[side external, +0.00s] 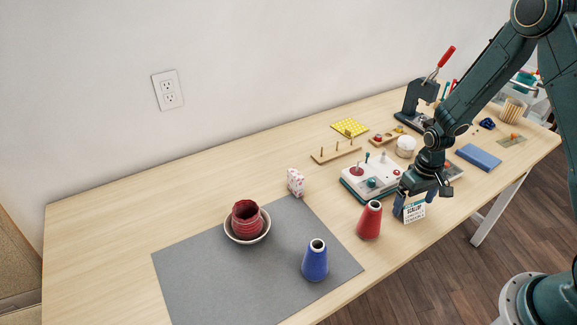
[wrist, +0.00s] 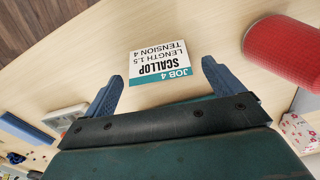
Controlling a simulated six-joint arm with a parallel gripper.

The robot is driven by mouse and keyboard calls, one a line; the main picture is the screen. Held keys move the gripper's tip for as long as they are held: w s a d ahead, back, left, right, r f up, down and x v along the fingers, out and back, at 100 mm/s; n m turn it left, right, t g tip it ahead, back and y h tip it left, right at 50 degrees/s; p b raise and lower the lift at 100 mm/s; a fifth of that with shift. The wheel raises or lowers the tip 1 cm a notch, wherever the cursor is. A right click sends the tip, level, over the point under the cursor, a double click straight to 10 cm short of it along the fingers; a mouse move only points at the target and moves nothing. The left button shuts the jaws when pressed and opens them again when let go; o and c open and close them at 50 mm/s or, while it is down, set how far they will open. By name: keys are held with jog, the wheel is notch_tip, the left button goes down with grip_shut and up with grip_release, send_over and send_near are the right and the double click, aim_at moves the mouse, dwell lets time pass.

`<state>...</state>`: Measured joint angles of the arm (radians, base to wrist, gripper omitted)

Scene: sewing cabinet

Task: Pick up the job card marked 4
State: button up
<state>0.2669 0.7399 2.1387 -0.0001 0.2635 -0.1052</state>
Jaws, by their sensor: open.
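The job card marked 4 (wrist: 160,62) is white with a teal band and reads SCALLOP, upside down in the wrist view. It also shows in the side view (side external: 415,213), close to the table's front edge. I cannot tell whether it lies flat or leans. My gripper (side external: 416,203) is low over the table at the card. In the wrist view my gripper (wrist: 163,73) is open, with one blue finger on either side of the card's near end. I see no contact with the card.
A red cone (side external: 370,221) stands close to the left of the card and my gripper. A white board with knobs (side external: 357,184) is behind. A blue cone (side external: 315,262) stands on the grey mat (side external: 195,270). A blue block (side external: 478,157) lies to the right.

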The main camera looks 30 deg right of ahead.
jog(key=shift+f, duration=0.45)
jog(key=c, duration=1)
